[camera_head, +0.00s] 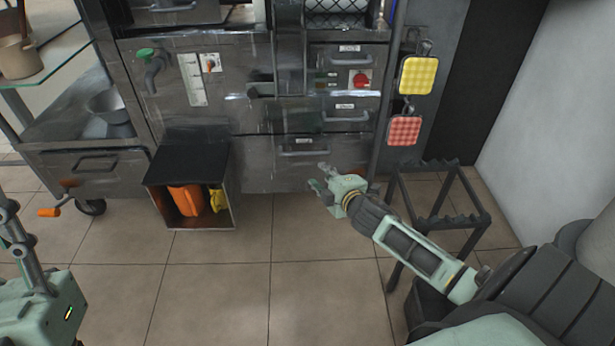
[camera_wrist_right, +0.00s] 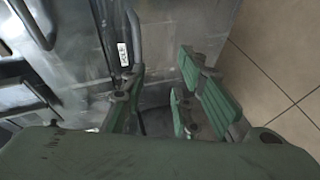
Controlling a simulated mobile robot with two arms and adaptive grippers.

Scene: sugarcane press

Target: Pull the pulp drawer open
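The pulp drawer (camera_head: 262,165) looks to be the low steel front of the machine, seen shut, with a grey bar handle (camera_head: 303,148); I cannot read its label. In the right wrist view a bar handle (camera_wrist_right: 135,38) runs beside a small white label (camera_wrist_right: 122,54). My right gripper (camera_head: 322,187) is low in front of the drawer, below and right of the handle. In the wrist view its green-padded fingers (camera_wrist_right: 165,85) are apart, with nothing held; the handle lies beyond the left finger. My left gripper (camera_head: 8,205) is partly cut off at the left edge.
A black stool-like rack (camera_head: 435,222) stands close to my right forearm. A dark open box (camera_head: 190,155) with orange and yellow items sits on the floor left of the drawer. Yellow (camera_head: 418,76) and red (camera_head: 404,130) pads hang at right. Tiled floor before the drawer is clear.

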